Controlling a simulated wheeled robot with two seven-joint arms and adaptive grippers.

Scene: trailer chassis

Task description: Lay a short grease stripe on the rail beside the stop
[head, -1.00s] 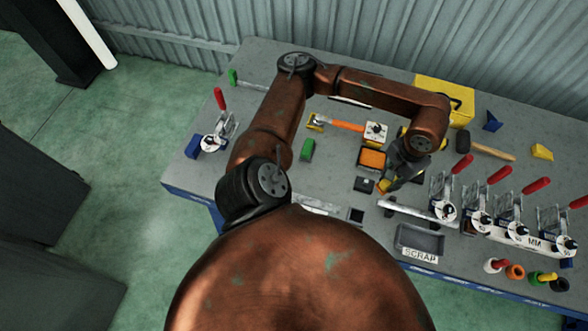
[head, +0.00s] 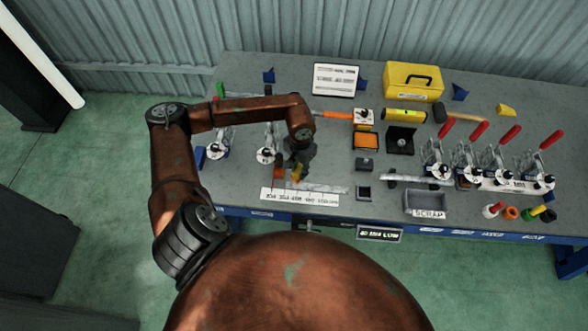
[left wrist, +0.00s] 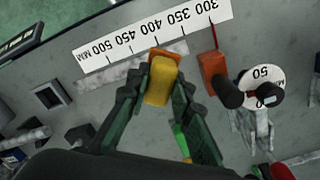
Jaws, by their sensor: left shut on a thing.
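My left gripper (head: 299,165) is shut on a yellow block-like applicator (left wrist: 161,82) with an orange end. In the left wrist view the gripper (left wrist: 158,92) holds it over or at the edge of a grey metal rail (left wrist: 115,76); I cannot tell whether it touches. The rail also shows in the head view (head: 325,188), along a white millimetre scale (head: 298,197). An orange-red stop block (left wrist: 211,70) with a dark knob stands a little right of the applicator, apart from it. The stop is small in the head view (head: 279,172). My right gripper is not in view.
A toggle clamp (head: 266,156) stands just left of the gripper, close to the stop. An orange pad in a dark holder (head: 366,141), a small dark block (head: 365,164), a scrap tray (head: 427,203) and several red-handled clamps (head: 485,158) lie to the right.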

